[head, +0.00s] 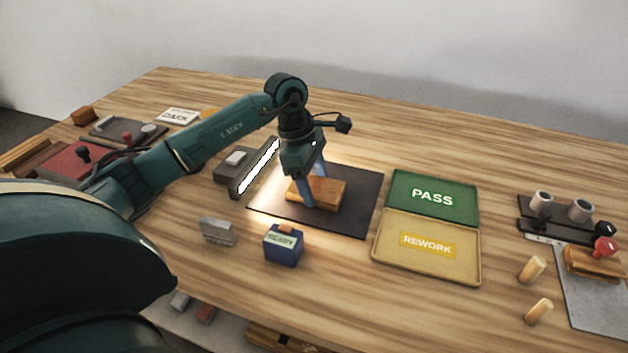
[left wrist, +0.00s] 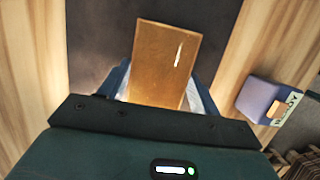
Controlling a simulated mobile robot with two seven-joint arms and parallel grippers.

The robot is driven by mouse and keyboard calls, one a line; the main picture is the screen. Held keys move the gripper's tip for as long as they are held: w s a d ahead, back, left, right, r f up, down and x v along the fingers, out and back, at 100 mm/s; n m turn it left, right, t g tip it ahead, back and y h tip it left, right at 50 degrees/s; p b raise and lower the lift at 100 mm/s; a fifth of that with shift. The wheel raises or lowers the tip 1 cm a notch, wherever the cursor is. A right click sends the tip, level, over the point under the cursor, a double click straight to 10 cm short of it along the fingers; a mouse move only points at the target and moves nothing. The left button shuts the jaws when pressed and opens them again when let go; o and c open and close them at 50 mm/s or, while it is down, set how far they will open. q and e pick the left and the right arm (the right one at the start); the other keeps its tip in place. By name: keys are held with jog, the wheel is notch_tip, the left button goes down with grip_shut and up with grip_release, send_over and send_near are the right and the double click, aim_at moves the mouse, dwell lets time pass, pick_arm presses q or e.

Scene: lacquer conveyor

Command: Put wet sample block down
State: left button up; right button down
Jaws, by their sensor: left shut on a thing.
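The sample block (head: 328,191) is a flat orange-brown wooden block at the dark mat in the middle of the table. My left gripper (head: 308,190) points down and is shut on the block, one blue finger on its near side. In the left wrist view the block (left wrist: 162,62) sits between the fingers, with a bright glint on its top face. I cannot tell whether its underside touches the dark mat (head: 360,205). The right gripper is not in view.
A lit bar lamp (head: 258,168) stands left of the mat. A green PASS tray (head: 432,181) and a yellow REWORK tray (head: 428,265) lie to the right. A blue READY box (head: 283,247) and a grey block (head: 217,231) stand in front.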

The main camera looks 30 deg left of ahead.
pick_arm(q)
jog(key=o, duration=1)
jog(key=shift+o, duration=0.2)
jog(key=v, duration=1.2)
jog(key=shift+d+r, duration=0.1)
